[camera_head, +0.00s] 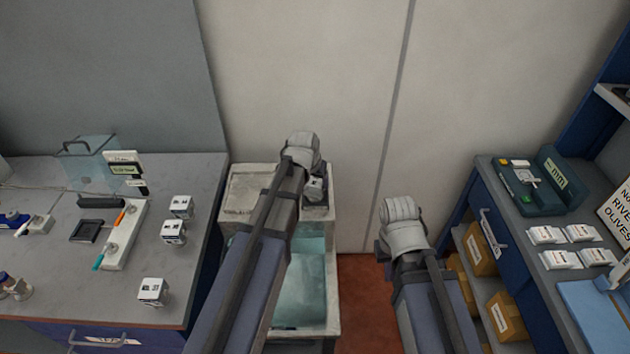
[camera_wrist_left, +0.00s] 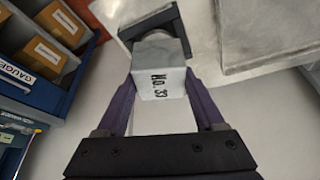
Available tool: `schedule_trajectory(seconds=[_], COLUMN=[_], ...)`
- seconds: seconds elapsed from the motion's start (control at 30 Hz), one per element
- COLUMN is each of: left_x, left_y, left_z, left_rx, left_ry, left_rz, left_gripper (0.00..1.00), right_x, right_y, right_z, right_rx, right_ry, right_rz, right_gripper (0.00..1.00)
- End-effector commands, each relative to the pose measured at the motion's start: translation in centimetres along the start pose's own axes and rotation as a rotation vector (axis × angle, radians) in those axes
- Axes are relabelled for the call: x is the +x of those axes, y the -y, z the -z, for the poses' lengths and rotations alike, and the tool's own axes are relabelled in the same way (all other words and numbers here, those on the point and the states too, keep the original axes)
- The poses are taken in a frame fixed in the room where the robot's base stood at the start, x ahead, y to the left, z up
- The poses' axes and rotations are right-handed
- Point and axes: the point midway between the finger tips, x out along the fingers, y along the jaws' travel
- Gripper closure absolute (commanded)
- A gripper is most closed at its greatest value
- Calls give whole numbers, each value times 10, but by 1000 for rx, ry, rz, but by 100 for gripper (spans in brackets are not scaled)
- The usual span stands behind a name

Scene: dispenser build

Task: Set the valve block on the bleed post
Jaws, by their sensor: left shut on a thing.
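My left gripper (camera_wrist_left: 165,85) is shut on a pale valve block (camera_wrist_left: 160,72) marked with dark lettering, held between its two purple fingers. In the head view the left arm reaches over the water basin (camera_head: 332,290), and the block (camera_head: 315,188) shows just beside the wrist, near the basin's back ledge. A dark angled bracket (camera_wrist_left: 152,24) lies just beyond the block in the left wrist view; I cannot tell whether they touch. I cannot make out the bleed post for certain. My right gripper (camera_head: 383,248) is largely hidden by its own wrist, apart from everything.
The left bench holds several white printed cubes (camera_head: 173,232), a white strip with coloured parts (camera_head: 122,235) and a clear box (camera_head: 85,165). The right bench carries a dark green device (camera_head: 540,187) and several white packets (camera_head: 562,259). Cardboard boxes (camera_head: 480,250) sit on the shelf below.

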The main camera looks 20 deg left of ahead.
Motion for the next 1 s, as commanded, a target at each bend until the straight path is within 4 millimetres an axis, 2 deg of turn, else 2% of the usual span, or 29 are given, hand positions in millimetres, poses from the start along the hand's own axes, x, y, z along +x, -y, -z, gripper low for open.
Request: schedule_trajectory(seconds=[0.23, 0.27, 0.33, 0.67, 1.0], left_x=[5, 4, 4, 2, -22], left_y=[0, 0, 0, 0, 0], left_z=[-2, -1, -1, -2, -1], left_rx=[0, 0, 0, 0, 0], left_ry=[-1, -1, -1, 1, 0], left_rz=[0, 0, 0, 0, 0], left_gripper=[100, 27, 19, 18, 18], right_x=[5, 4, 4, 2, -20], right_y=[0, 0, 0, 0, -2], right_z=[0, 0, 0, 0, -1], right_rx=[0, 0, 0, 0, 0], right_ry=[0, 0, 0, 0, 0], right_rz=[0, 0, 0, 0, 0], right_gripper=[100, 100, 100, 100, 100])
